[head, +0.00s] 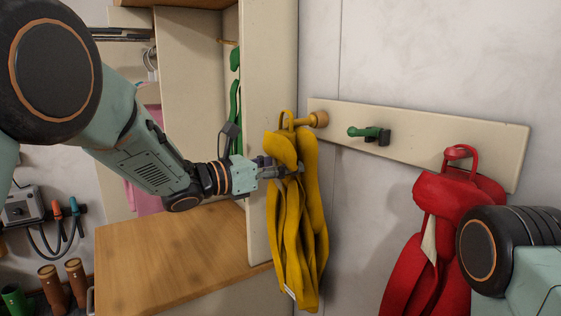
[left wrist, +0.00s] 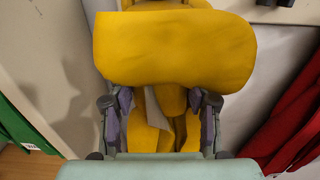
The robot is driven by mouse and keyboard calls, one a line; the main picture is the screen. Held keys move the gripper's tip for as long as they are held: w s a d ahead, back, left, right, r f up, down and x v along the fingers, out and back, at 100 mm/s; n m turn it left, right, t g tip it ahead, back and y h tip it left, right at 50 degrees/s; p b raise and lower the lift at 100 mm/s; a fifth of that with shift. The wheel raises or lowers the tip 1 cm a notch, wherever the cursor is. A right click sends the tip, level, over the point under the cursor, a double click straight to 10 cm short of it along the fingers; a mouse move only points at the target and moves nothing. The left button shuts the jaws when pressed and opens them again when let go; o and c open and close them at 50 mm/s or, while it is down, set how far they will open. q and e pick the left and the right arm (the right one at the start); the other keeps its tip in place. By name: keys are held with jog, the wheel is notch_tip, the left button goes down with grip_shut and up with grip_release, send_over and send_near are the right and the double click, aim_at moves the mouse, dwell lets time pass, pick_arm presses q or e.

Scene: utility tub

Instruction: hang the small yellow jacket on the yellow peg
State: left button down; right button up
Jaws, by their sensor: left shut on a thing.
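The small yellow jacket (head: 297,215) hangs down in folds from my left gripper (head: 287,171) in the head view. My left gripper is shut on its upper part, below the collar. The jacket's thin loop (head: 286,117) stands up at its top, at the free end of the yellow peg (head: 318,120). I cannot tell whether the loop is around the peg or only beside it. In the left wrist view the yellow jacket (left wrist: 175,50) fills the middle, between the fingers of my left gripper (left wrist: 160,122), and hides what lies beyond. My right gripper is out of view.
A cream peg board (head: 430,140) on the wall also carries a green peg (head: 368,133), which is empty. A red jacket (head: 440,220) hangs by its loop at the right. A cream cabinet panel (head: 268,60) stands close left of the jacket, above a wooden bench (head: 175,250).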

pick_arm(q)
jog(key=shift+w+d, duration=0.35)
jog(key=shift+w, duration=0.05)
jog(key=shift+d+r+p, duration=0.1)
jog(key=shift+d+p, duration=0.25)
jog(key=shift+p, duration=0.15)
jog(key=shift+w+d+f, duration=0.35)
jog(key=shift+w+f+b, duration=0.15)
jog(key=shift+f+b, duration=0.15)
jog(key=shift+b, duration=0.05)
jog(key=shift+d, duration=0.1)
jog(key=shift+f+b, duration=0.15)
jog(key=shift+b, duration=0.85)
dwell(0.6)
dwell(0.4)
